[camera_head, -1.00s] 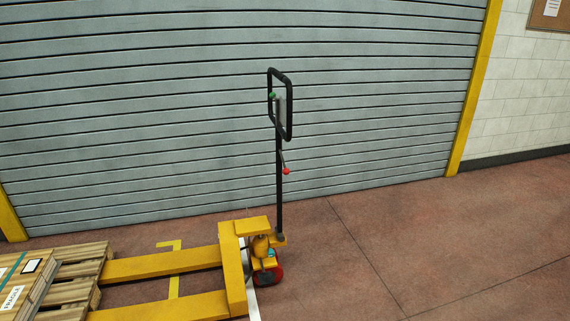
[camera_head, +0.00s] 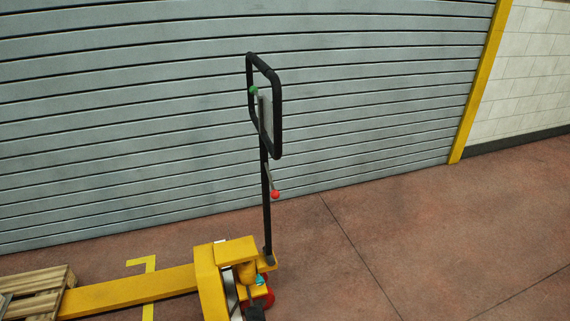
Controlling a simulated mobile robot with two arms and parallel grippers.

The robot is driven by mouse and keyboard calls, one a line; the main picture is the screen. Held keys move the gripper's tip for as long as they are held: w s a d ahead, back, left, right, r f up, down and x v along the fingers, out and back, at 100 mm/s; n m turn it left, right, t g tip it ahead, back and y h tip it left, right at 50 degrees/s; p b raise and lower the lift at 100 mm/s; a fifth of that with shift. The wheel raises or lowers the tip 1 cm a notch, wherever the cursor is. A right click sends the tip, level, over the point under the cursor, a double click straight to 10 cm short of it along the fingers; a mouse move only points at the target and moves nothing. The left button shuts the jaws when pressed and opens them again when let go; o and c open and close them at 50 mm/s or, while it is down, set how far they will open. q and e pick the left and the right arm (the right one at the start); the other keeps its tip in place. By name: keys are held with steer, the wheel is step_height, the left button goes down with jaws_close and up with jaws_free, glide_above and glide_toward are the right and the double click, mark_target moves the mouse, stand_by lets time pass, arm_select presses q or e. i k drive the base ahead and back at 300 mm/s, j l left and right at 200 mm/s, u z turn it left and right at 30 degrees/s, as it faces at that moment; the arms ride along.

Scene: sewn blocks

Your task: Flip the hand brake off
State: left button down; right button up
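A yellow pallet jack (camera_head: 212,283) stands left of centre at the bottom of the head view. Its black handle post (camera_head: 265,205) rises nearly upright to a black loop grip (camera_head: 277,115). A thin lever with a red knob (camera_head: 275,194) sticks out to the right of the post. A small green knob (camera_head: 253,90) sits inside the loop near its left side. I cannot tell from the picture which of these is the hand brake. Neither of my grippers shows in the view.
A grey roller shutter (camera_head: 150,130) stands behind the jack, with a yellow frame (camera_head: 480,80) at right. A wooden pallet (camera_head: 38,291) lies at the lower left, by the fork. The reddish floor (camera_head: 420,235) to the right is clear.

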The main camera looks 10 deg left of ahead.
mark_target(274, 194)
steer(key=i+j+z, duration=0.1)
steer(key=i, duration=0.3)
steer(key=i+j+z, duration=0.1)
steer(key=i+j, duration=0.15)
steer(key=i, duration=0.2)
steer(key=i+j+z, duration=0.15)
steer(key=i, duration=0.25)
steer(key=j, duration=0.1)
